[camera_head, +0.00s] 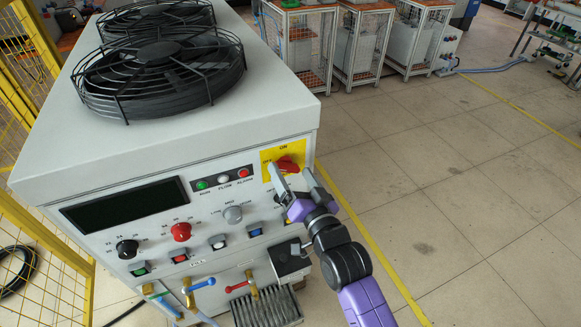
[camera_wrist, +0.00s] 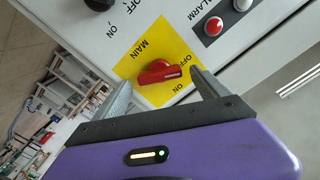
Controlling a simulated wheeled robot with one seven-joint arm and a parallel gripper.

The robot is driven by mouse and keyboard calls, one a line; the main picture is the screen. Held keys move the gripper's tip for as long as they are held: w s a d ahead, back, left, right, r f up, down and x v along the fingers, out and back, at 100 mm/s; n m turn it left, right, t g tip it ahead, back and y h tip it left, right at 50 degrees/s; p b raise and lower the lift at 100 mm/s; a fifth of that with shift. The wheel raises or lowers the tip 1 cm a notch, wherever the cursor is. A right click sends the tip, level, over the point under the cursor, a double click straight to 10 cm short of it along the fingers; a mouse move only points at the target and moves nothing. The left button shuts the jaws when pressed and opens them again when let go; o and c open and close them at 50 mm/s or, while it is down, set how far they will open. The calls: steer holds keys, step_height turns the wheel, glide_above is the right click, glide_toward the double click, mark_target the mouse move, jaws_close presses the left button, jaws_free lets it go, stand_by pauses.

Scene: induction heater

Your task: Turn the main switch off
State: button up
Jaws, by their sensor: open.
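The main switch is a red rotary knob (camera_head: 290,163) on a yellow plate (camera_head: 267,155) at the upper right of the heater's front panel. In the wrist view the red knob (camera_wrist: 158,73) shows a white mark on its handle, toward the side with the OFF and ON labels. I cannot tell clearly which label it points at. My gripper (camera_head: 291,174) is open in front of the plate, and its fingers partly cover the knob's lower area. In the wrist view my gripper (camera_wrist: 162,85) has one finger on each side of the knob, with nothing held; contact is not clear.
The panel holds a dark display (camera_head: 131,205), a black knob (camera_head: 127,249), a red selector (camera_head: 181,231) and a grey knob (camera_head: 233,214). Coloured valve handles (camera_head: 201,284) stick out below. Yellow fencing (camera_head: 38,235) stands at left. The floor at right is clear.

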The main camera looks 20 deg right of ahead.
steer(key=shift+w, duration=0.85)
steer(key=c, duration=1.4)
steer(key=shift+n, duration=0.3)
steer(key=shift+n+b, duration=0.5)
steer(key=shift+n, duration=0.4)
steer(key=shift+a+n+b, duration=0.1)
steer(key=shift+n+b, duration=0.4)
steer(key=shift+n, duration=1.3)
steer(key=o, duration=1.4)
